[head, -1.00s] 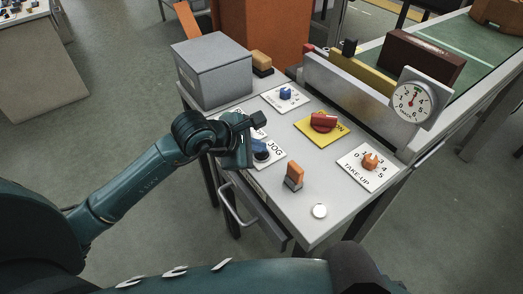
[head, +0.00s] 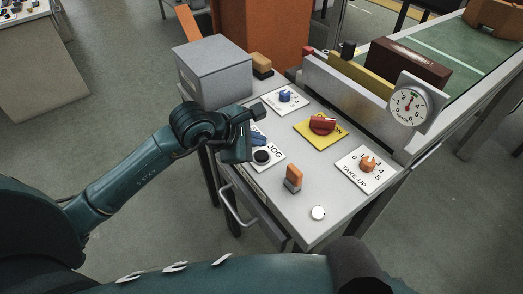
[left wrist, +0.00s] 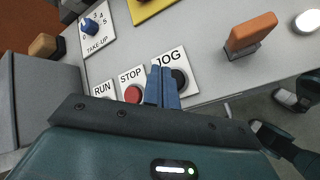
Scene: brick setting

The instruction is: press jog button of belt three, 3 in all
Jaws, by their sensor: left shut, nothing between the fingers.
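The black jog button (head: 262,156) sits on a white plate (head: 275,149) lettered JOG, on the left part of the grey console. It also shows in the left wrist view (left wrist: 180,78), just right of my fingertips. My left gripper (head: 258,139) is shut with nothing in it. Its blue fingers appear above and just behind the button in the head view, apart from it as far as I can tell. In the left wrist view the fingers (left wrist: 163,88) lie between the red STOP button (left wrist: 133,94) and the jog button. My right gripper is out of view.
The console (head: 330,200) also carries a red switch (head: 322,124), an orange take-up knob (head: 367,163), an orange lever (head: 293,178) and a white button (head: 318,213). A grey box (head: 215,72) stands behind my left gripper. A gauge (head: 413,103) stands at the right.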

